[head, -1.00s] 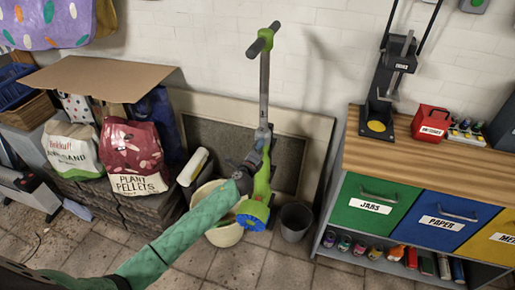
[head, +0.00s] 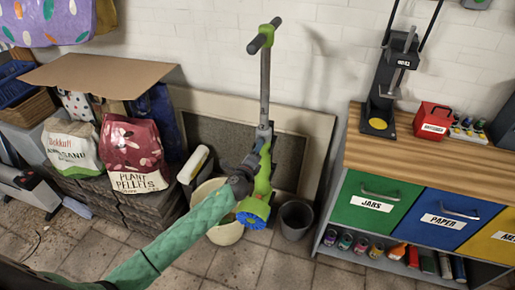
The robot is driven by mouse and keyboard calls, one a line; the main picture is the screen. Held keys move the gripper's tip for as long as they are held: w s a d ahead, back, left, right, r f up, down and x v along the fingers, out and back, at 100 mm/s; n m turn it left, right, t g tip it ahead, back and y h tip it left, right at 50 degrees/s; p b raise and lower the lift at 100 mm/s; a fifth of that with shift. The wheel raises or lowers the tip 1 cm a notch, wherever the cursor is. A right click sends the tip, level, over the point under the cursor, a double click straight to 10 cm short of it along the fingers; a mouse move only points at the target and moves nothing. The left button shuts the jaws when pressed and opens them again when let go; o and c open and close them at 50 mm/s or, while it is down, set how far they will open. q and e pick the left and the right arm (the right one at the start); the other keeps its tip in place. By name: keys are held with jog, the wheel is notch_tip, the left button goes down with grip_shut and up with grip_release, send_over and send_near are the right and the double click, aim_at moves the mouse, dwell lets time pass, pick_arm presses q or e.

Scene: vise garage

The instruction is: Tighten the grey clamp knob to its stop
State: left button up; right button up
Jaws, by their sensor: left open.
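A green and grey scooter (head: 262,175) stands folded upright against a framed panel. Its handlebar (head: 263,36) is at the top and a blue wheel (head: 252,219) at the bottom. My left gripper (head: 256,151) is at the middle of the scooter, where the grey stem meets the green body. It is open, with its dark fingers right at that joint. The grey clamp knob cannot be made out; the fingers cover part of this spot. I cannot tell whether the fingers touch it. My right gripper is not in view.
A cream basin (head: 226,233) and a grey bucket (head: 296,220) stand by the scooter's foot. Bags, including red plant pellets (head: 133,152), are stacked at left. A wooden-topped cabinet (head: 362,151) stands at right.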

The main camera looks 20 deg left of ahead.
pick_arm(q)
jog(key=shift+s+a+b, duration=0.1)
jog(key=shift+s+b, duration=0.4)
jog(key=shift+s, duration=1.75)
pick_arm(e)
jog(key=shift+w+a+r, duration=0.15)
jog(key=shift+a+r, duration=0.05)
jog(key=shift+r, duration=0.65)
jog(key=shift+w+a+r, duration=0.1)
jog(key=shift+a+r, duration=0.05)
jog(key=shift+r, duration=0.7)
